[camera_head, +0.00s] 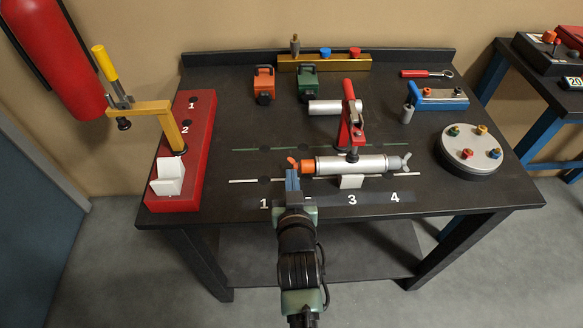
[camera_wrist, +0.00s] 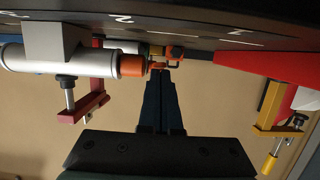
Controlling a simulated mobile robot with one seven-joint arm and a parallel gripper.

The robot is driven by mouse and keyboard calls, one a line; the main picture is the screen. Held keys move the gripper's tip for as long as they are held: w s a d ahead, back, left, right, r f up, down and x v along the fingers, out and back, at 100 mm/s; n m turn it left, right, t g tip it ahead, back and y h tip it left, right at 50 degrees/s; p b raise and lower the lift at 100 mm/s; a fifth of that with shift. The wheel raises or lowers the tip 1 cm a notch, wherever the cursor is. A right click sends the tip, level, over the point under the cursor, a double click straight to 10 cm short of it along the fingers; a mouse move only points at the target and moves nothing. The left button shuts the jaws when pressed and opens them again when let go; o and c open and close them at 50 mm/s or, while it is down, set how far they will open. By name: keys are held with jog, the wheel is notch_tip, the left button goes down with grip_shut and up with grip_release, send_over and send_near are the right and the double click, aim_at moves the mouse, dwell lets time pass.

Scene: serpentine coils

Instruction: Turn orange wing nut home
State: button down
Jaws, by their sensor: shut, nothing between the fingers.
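The orange wing nut (camera_head: 293,162) sits at the left end of a silver cylinder (camera_head: 350,165), beside its orange collar (camera_head: 308,168). In the wrist view the wing nut (camera_wrist: 158,67) shows just beyond my fingertips, partly covered by them. My gripper (camera_head: 292,172) has its blue fingers shut together with nothing between them. It also shows from the wrist (camera_wrist: 160,77), pointing at the wing nut; I cannot tell whether it touches. The cylinder lies level on a white block (camera_head: 351,182), under a red toggle clamp (camera_head: 350,112). A grey wing nut (camera_head: 405,160) is at its right end.
A red stand with a yellow clamp (camera_head: 155,107) rises at the left. Orange (camera_head: 263,84) and green (camera_head: 307,84) blocks stand behind. A round plate with coloured knobs (camera_head: 470,158) is at the right. The table (camera_head: 225,160) is clear left of the wing nut.

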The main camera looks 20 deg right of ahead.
jog(key=shift+s+f+t+h+b, duration=0.15)
jog(key=shift+f+t+b, duration=0.4)
jog(key=shift+b, duration=1)
jog(key=shift+f+t+h+b, duration=0.25)
jog(key=shift+t+b, duration=0.6)
jog(key=shift+b, duration=0.7)
jog(key=shift+f+b, duration=0.25)
jog(key=shift+b, duration=0.5)
jog(key=shift+f+b, duration=0.4)
jog(key=shift+b, duration=0.5)
jog(key=shift+w+d+f+b, duration=0.1)
jog(key=shift+w+f+b, duration=0.25)
jog(key=shift+f+b, duration=0.25)
jog(key=shift+w, duration=0.15)
jog(key=v, duration=1.3)
jog(key=shift+b, duration=0.35)
